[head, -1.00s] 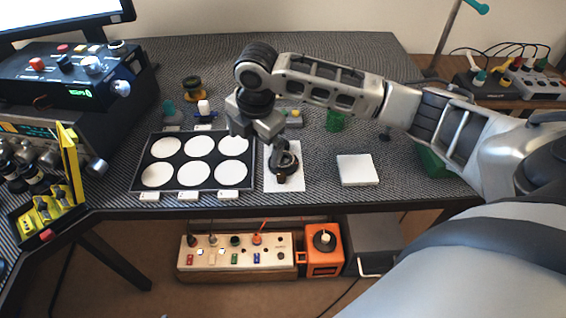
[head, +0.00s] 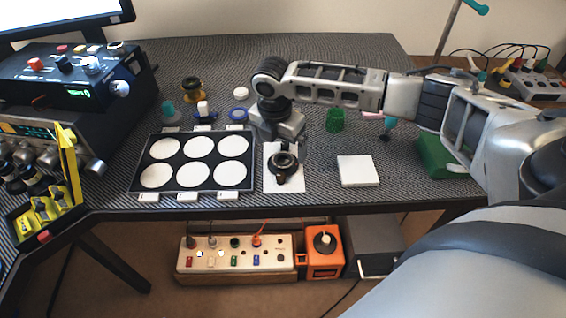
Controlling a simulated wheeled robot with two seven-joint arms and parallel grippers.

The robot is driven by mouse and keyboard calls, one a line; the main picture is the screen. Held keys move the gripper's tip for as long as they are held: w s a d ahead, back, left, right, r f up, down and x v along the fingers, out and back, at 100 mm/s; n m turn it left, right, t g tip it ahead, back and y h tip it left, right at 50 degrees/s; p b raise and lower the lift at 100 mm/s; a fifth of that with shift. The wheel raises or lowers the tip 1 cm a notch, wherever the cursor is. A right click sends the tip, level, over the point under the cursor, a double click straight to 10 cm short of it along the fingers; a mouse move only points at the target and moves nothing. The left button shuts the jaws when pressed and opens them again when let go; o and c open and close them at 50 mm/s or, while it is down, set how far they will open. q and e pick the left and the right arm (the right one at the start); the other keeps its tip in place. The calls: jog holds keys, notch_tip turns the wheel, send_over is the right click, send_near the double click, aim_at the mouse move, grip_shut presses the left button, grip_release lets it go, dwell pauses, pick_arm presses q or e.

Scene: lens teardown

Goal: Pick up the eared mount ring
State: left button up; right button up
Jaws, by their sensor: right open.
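A dark ring-shaped part (head: 283,164), with a small tab at its lower side, lies on a white sheet (head: 290,187) right of the sorting tray. It looks like the eared mount ring, but I cannot tell whether it is a separate ring or part of a larger lens body. My right gripper (head: 287,146) is open and points down just above and behind the dark part, partly covering the far end of the sheet. I see nothing between its fingers. My left gripper is out of view.
A black tray (head: 206,161) with several white round pads is at left. A white square pad (head: 357,170) lies right of the sheet. A green cup (head: 335,120), a blue ring (head: 238,115) and a white disc (head: 241,93) stand farther back. Bare mat lies between sheet and square pad.

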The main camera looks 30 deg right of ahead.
aim_at(283, 156)
jog(key=f, duration=0.3)
jog(key=d+f, duration=0.1)
jog(key=f, duration=0.1)
jog(key=c, duration=1.1)
jog(key=shift+r, duration=0.15)
